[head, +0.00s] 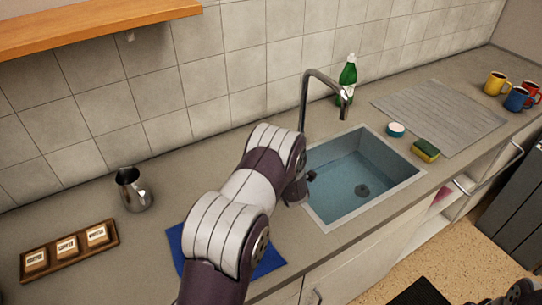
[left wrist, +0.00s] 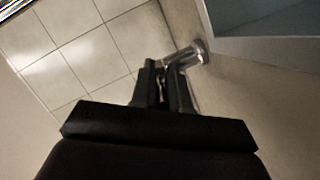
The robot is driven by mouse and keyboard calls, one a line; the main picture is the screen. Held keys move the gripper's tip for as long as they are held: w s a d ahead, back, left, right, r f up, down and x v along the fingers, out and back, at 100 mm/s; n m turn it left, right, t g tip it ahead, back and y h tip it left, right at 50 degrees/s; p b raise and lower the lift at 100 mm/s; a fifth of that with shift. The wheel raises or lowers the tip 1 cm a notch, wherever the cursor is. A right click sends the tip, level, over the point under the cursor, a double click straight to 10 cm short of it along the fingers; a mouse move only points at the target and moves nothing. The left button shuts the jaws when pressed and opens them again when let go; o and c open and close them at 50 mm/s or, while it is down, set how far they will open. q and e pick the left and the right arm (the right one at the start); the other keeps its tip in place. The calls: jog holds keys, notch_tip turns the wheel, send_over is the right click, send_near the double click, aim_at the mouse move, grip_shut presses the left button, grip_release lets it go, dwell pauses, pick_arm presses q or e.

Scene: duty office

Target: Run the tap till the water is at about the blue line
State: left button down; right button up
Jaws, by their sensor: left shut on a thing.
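The metal tap (head: 305,98) stands behind the sink with its spout over the basin. I can make out no stream from the spout. The sink (head: 408,180) holds bluish, clear water (head: 345,182), with the drain showing through it. I cannot make out a separate blue line on the walls. My left gripper (head: 300,190) is low at the sink's left edge, partly hidden by my arm. In the left wrist view its fingers (left wrist: 163,88) are shut on the tap's lever, mostly hidden between them, beside the shiny metal tap part (left wrist: 188,56). My right gripper's fingers are not seen.
A green bottle (head: 348,78) stands behind the tap. A white-and-teal tub (head: 396,130) and a sponge (head: 426,150) sit by the sink, near a drying mat (head: 440,115) and mugs (head: 496,84).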

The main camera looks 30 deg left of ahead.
pick_arm(q)
jog(key=shift+r, duration=0.1)
dwell(0.3)
jog(key=c, duration=1.2)
grip_release()
jog(key=shift+o, duration=0.2)
jog(key=shift+d, duration=0.1)
jog(key=shift+s+d, duration=0.25)
jog(key=shift+d, duration=0.05)
jog(key=b+v, duration=0.2)
jog(key=v, duration=0.9)
jog(key=shift+s+d, duration=0.25)
jog(key=shift+r, duration=0.15)
